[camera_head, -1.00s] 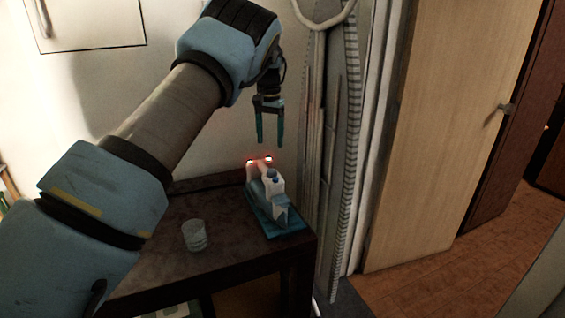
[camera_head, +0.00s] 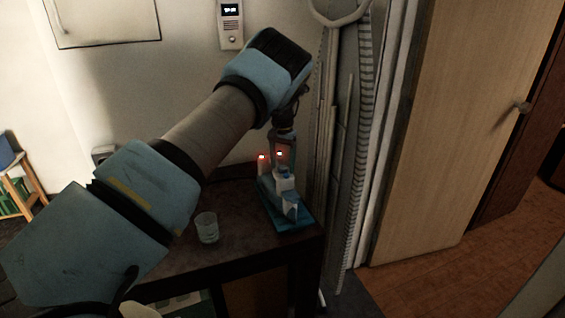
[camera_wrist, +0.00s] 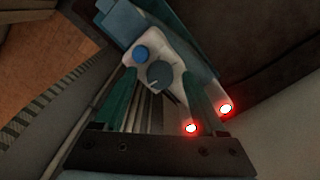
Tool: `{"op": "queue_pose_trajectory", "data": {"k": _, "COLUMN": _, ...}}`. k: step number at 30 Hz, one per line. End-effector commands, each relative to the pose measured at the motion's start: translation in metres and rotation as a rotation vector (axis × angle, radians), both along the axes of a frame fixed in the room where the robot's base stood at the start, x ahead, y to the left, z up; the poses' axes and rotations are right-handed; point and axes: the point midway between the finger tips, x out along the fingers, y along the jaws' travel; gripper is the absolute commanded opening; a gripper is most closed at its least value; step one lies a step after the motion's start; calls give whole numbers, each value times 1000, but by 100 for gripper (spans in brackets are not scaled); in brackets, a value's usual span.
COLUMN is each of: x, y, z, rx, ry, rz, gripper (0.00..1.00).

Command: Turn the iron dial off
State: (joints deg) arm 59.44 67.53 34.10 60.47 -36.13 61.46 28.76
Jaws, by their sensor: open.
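The iron (camera_head: 285,186) is white and blue and stands on a blue base (camera_head: 296,221) at the right end of the dark table. Two red lights glow at its far end. In the wrist view the iron's white top (camera_wrist: 178,68) shows a grey round dial (camera_wrist: 160,75) and a blue button (camera_wrist: 141,54) beside it. My gripper (camera_wrist: 160,92) is open, with its two teal fingers on either side near the dial. Whether they touch it cannot be told. In the head view my gripper (camera_head: 284,150) is low at the iron's far end, and its fingers are hard to make out.
A clear glass (camera_head: 207,228) stands on the dark table (camera_head: 165,255), left of the iron. A folded ironing board (camera_head: 345,150) leans upright just right of the table. A wall intercom (camera_head: 230,25) hangs behind my arm. A small wooden stool (camera_head: 22,180) stands far left.

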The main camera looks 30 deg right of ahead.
Motion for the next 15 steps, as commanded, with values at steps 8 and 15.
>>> {"op": "queue_pose_trajectory", "data": {"k": 8, "x": 0, "y": 0, "z": 0, "rx": 0, "ry": 0, "rz": 0, "gripper": 56}}
{"op": "queue_pose_trajectory", "data": {"k": 15, "x": 0, "y": 0, "z": 0, "rx": 0, "ry": 0, "rz": 0, "gripper": 29}}
